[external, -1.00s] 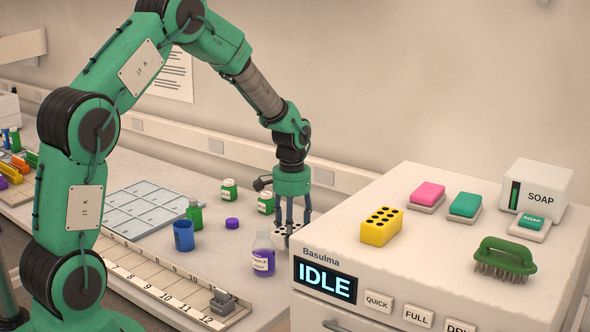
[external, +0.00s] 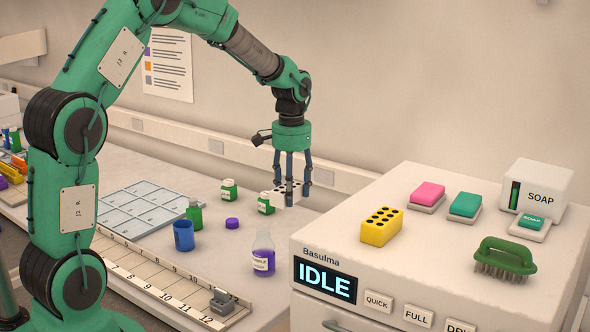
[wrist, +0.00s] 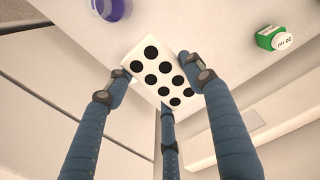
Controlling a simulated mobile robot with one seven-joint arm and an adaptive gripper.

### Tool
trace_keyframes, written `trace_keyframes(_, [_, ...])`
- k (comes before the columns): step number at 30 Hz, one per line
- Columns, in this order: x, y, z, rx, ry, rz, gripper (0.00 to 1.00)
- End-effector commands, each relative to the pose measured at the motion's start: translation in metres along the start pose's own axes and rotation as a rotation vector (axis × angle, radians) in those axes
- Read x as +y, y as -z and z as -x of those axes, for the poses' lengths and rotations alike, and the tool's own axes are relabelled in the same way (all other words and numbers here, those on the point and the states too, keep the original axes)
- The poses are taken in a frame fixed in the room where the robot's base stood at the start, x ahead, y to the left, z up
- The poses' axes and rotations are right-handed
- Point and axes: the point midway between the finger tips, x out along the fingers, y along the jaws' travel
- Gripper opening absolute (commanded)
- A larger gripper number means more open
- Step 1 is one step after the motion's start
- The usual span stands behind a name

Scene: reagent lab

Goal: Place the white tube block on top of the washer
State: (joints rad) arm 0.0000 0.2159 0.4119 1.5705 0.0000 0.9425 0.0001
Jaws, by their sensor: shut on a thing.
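The white tube block (wrist: 158,70) has rows of round black holes on top. In the wrist view it sits between the fingers of my gripper (wrist: 165,92), which are closed around it. In the external view the block (external: 287,187) is held between the fingertips of my gripper (external: 291,188), partly hidden by them, above the bench and left of the washer. The washer (external: 420,262) is a white box with an IDLE display and a flat top at the right.
On the washer top are a yellow tube block (external: 381,227), pink (external: 428,193) and teal (external: 465,205) sponges, a green brush (external: 505,257) and a soap dispenser (external: 536,187). The front middle of the top is clear. A purple flask (external: 263,255) stands on the bench near the block.

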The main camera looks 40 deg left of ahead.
Motion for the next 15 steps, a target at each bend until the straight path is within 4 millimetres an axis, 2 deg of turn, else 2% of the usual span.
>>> trace_keyframes(1, [0.0,0.001,0.023,0.007,0.0,0.0,0.22])
trace_keyframes(6, [0.0,0.001,0.091,0.005,0.0,0.0,0.22])
trace_keyframes(10, [0.0,0.001,0.133,0.004,0.0,0.0,0.22])
trace_keyframes(15, [0.0,0.001,0.174,0.002,0.0,0.0,0.22])
